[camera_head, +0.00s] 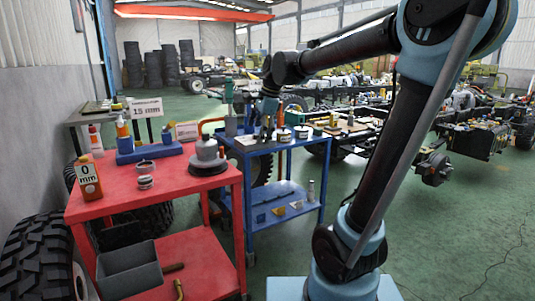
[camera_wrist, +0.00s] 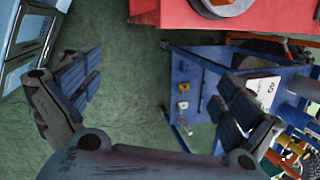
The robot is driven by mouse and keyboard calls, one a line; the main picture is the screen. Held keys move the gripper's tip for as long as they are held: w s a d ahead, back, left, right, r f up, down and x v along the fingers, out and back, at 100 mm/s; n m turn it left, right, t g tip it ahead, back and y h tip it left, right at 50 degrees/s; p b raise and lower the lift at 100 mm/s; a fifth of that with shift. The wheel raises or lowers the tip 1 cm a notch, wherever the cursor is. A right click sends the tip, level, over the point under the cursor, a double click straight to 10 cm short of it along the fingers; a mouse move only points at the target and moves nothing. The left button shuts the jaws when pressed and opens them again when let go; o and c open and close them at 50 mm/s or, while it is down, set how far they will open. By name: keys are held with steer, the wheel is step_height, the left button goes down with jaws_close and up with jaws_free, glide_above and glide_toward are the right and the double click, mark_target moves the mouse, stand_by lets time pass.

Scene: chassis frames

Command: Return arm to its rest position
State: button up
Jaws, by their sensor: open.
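My gripper (camera_wrist: 158,92) is open and empty in the wrist view, its two dark ribbed fingers wide apart with green floor between them. In the head view my gripper (camera_head: 267,128) hangs at the end of my blue and black arm over the blue cart (camera_head: 270,189). Its fingertips are small and partly lost among the items there. The arm is raised and reaches from my base at the lower right across to the left. In the wrist view the blue cart (camera_wrist: 195,85) lies behind the right finger.
A red cart (camera_head: 115,203) holds an orange bottle (camera_head: 88,178), cans, a blue block and a grey bin (camera_head: 129,269). Its red edge shows in the wrist view (camera_wrist: 270,18). Tires (camera_head: 38,258) stand at left, a vehicle chassis at right. Green floor is clear at the lower right.

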steer(key=s+d+f+n+h, duration=0.3)
steer(key=s+d+f+n, duration=1.1)
steer(key=s+d+f, duration=0.8)
steer(key=shift+s+d, duration=0.55)
steer(key=shift+s, duration=0.3)
